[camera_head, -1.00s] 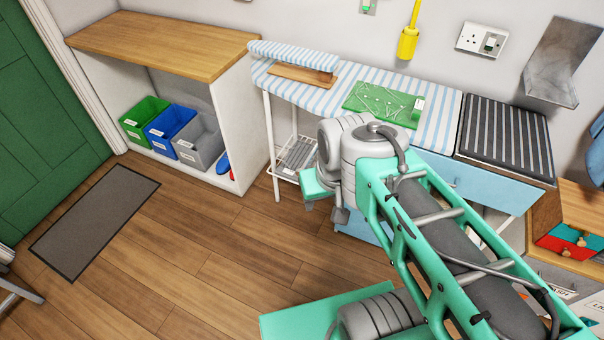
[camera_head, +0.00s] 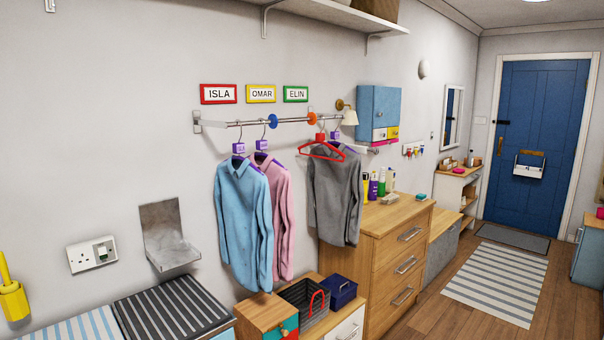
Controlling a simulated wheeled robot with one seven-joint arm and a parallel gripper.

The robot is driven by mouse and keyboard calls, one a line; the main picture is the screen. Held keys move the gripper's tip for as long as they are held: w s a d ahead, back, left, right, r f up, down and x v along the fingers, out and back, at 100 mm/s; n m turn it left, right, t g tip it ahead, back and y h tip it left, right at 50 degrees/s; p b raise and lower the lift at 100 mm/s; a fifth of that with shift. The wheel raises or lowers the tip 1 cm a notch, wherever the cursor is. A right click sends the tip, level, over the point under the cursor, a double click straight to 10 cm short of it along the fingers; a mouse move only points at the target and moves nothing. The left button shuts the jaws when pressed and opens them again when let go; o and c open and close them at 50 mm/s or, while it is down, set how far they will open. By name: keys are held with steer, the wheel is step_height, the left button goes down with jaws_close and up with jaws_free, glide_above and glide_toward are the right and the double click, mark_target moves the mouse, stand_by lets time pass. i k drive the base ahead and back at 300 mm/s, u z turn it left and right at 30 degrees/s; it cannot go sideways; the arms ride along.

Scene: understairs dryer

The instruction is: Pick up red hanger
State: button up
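A red hanger (camera_head: 322,149) hangs on the wall rail (camera_head: 290,121), toward its right end. It looks empty and hangs in front of a grey shirt (camera_head: 335,190), overlapping the shirt's collar. An orange-red disc (camera_head: 312,118) sits on the rail just above the hanger's hook. A light blue shirt (camera_head: 243,215) and a pink shirt (camera_head: 281,205) hang farther left on the rail. My gripper is not in view in the present frame.
Below the rail stand a low wooden unit (camera_head: 265,318), a dark basket (camera_head: 303,298) and a blue box (camera_head: 340,291). A wooden chest of drawers (camera_head: 395,260) with bottles on top stands to the right. Open floor with a striped rug (camera_head: 497,283) lies farther right.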

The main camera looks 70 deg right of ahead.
mark_target(320, 137)
steer(key=z, duration=3.8)
